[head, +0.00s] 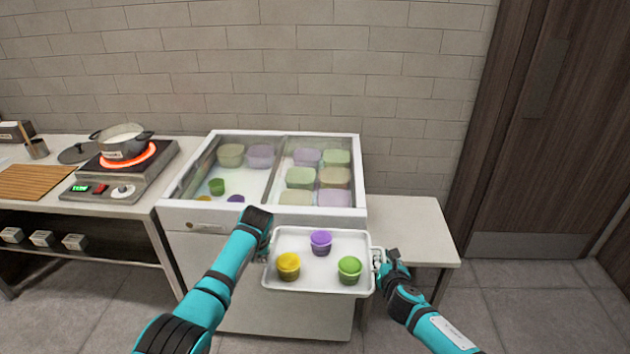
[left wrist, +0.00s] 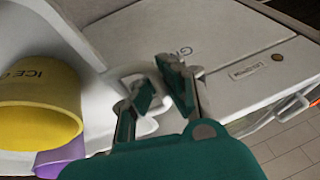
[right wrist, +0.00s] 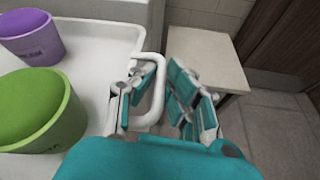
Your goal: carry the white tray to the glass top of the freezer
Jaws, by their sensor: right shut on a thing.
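The white tray (head: 320,283) is in front of the freezer (head: 257,310) in the head view, roughly level. It carries a yellow tub (head: 288,266), a purple tub (head: 321,242) and a green tub (head: 350,270), all upright. My right gripper (right wrist: 160,92) is shut on the tray's right handle (right wrist: 152,112). My left gripper (left wrist: 163,90) is at the left handle (left wrist: 128,84), its fingers close to it; whether they close on it is unclear. The freezer's glass top (head: 270,170) lies behind the tray, with tubs visible under the glass.
A low side table (head: 415,230) right of the freezer is bare. A counter on the left holds a glowing hot plate (head: 127,157) with a pot (head: 122,140) and a wooden board (head: 35,182). A wooden door (head: 550,130) stands at the right.

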